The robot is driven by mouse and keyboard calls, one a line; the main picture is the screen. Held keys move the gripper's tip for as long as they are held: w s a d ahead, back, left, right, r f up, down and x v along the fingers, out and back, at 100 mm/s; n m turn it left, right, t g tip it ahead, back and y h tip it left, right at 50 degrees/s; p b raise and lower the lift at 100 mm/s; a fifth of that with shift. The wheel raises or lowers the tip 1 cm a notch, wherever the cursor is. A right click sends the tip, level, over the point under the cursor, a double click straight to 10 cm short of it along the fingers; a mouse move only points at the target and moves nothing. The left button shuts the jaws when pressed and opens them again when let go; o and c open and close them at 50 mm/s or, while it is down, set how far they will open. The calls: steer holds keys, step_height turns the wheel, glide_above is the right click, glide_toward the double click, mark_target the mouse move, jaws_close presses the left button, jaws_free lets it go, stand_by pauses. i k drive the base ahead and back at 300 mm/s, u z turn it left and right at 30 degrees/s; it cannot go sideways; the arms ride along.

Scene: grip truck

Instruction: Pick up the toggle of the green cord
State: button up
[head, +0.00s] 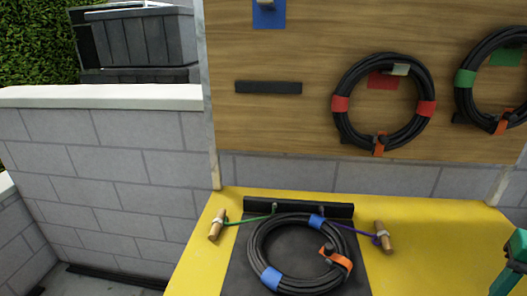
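The green cord (248,219) runs from a peg on a black bar leftward to its wooden toggle (217,225). The toggle is a short tan peg, tilted, lying at the left side of the yellow table (440,235). A purple cord (353,231) runs right to a similar wooden toggle (384,236). A teal-and-black part (514,262) is cut off at the lower right edge and looks like part of my gripper. It is far from the green cord's toggle. Its fingertips cannot be made out.
A coiled black cable (257,246) with blue bands and an orange tab lies on a dark mat between the toggles. The black bar (300,209) stands behind it. Two more coils hang on the wooden board (300,50). A grey block wall (100,150) stands left.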

mark_target(218, 223)
steer(key=u, duration=0.55)
steer(key=k, duration=1.2)
steer(key=u, duration=1)
steer(key=i, duration=1.15)
steer(key=z, duration=0.7)
steer(key=i, duration=0.55)
steer(key=z, duration=0.45)
